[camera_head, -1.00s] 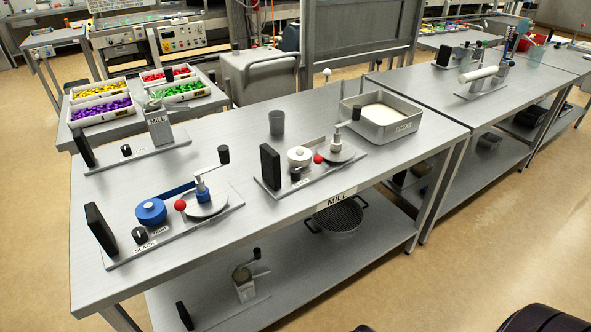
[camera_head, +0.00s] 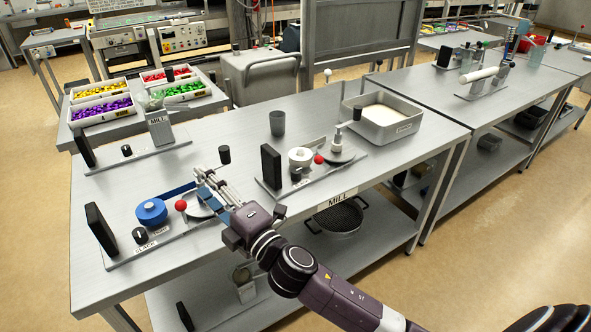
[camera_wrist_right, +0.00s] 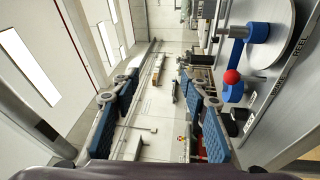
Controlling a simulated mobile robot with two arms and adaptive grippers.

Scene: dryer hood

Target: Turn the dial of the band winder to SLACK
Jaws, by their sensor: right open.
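The band winder is a grey plate (camera_head: 117,261) on the near left of the table, with a blue spool (camera_head: 151,211), a red ball knob (camera_head: 181,205) and a black upright block. Its dial (camera_head: 139,235) is a small black knob in front of the spool, by the SLACK label (camera_head: 146,246); I cannot tell which way it points. My right gripper (camera_head: 207,182) is open and empty, above the winder's crank end, right of the dial and apart from it. In the right wrist view its blue pads (camera_wrist_right: 165,105) are spread, with the red ball (camera_wrist_right: 232,76) and the spool (camera_wrist_right: 233,92) to their right.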

